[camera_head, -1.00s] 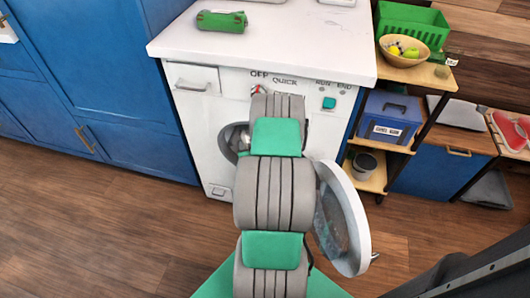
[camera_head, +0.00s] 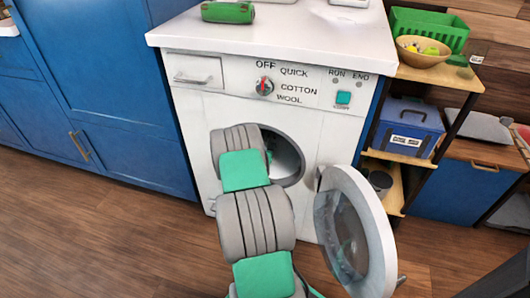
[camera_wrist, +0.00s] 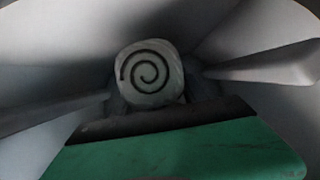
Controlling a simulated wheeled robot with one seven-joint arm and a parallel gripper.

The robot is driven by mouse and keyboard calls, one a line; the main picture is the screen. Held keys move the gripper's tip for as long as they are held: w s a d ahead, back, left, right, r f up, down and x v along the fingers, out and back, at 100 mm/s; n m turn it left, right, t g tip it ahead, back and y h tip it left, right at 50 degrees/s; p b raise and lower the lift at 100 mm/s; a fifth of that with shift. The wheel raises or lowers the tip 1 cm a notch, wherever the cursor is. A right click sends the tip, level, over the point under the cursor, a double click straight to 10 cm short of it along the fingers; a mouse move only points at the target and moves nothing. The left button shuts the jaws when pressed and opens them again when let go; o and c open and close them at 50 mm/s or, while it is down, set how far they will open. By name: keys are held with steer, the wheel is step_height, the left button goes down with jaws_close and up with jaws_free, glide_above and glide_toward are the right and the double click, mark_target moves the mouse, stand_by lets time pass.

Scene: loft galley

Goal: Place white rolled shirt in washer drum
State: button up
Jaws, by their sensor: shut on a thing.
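The white washer (camera_head: 320,110) stands ahead with its round door (camera_head: 355,235) swung open to the right. Its drum opening (camera_head: 290,165) shows beside my arm, which reaches into it from the front. In the wrist view the white rolled shirt (camera_wrist: 150,75) shows end-on as a pale roll with a dark spiral. My gripper (camera_wrist: 155,102) is shut on it, inside the grey drum (camera_wrist: 225,30) with its raised fins. The fingertips are dim and partly hidden by the roll. In the head view my gripper and the shirt are hidden behind my arm and the washer front.
A shelf unit at right holds a green basket (camera_head: 430,28), a bowl (camera_head: 423,55) and a blue box (camera_head: 408,125). Blue cabinets (camera_head: 110,80) stand at left. Wooden floor (camera_head: 90,235) is clear at front left.

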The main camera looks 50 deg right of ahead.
steer(key=shift+f, duration=0.6)
steer(key=shift+f, duration=0.1)
steer(key=o, duration=1.5)
